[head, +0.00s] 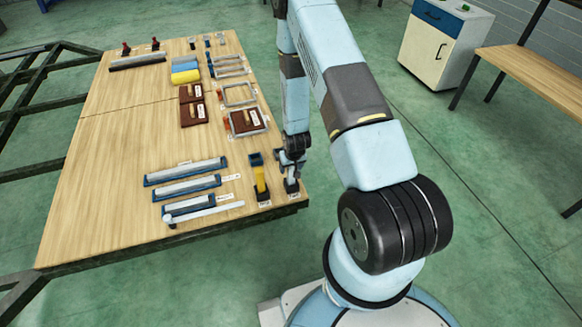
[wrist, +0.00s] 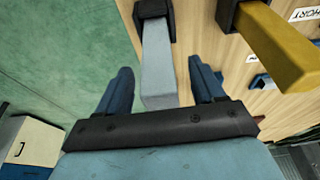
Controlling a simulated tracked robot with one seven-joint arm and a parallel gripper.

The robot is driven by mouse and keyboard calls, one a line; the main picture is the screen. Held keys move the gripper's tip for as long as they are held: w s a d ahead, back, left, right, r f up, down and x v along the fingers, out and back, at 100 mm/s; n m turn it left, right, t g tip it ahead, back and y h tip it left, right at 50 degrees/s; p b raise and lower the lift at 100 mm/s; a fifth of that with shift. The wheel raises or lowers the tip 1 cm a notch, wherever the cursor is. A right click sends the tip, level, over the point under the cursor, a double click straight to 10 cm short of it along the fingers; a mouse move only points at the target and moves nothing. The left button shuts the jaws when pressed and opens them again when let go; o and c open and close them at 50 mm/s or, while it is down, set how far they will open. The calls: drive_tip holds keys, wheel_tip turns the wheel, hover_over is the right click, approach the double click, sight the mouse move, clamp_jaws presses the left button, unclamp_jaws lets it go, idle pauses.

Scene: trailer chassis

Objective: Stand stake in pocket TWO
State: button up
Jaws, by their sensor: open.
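My gripper (wrist: 165,80) is open, with one blue finger on each side of a grey stake (wrist: 158,65) in the wrist view. The stake stands in a dark pocket (wrist: 150,9) and its free end comes up between the fingers. I see a gap on both sides. A yellow stake (wrist: 275,45) stands in the neighbouring pocket to the right. In the head view, my gripper (head: 291,166) is low at the table's near right corner, beside the yellow stake (head: 261,180), and mostly hides the grey one.
Blue trays with grey bars (head: 185,170) lie left of the pockets, with a loose pale bar (head: 205,211) across the front. Frames (head: 240,95), brown plates (head: 193,110) and coloured blocks (head: 186,72) lie farther back. The table's left half is clear. A cabinet (head: 440,40) stands at right.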

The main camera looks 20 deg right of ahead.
drive_tip(key=v, duration=1.3)
drive_tip(key=shift+s+r, duration=0.15)
drive_tip(key=shift+r, duration=0.1)
drive_tip(key=s+r+t, duration=0.1)
drive_tip(key=s+r, duration=0.1)
drive_tip(key=r, duration=1.3)
drive_tip(key=s+r, duration=0.2)
drive_tip(key=r, duration=1.3)
drive_tip(key=s+r+t, duration=0.1)
drive_tip(key=s+r, duration=1.6)
drive_tip(key=s, duration=0.3)
drive_tip(key=shift+s+r+t, duration=0.3)
drive_tip(key=shift+r, duration=0.1)
drive_tip(key=shift+c, duration=0.2)
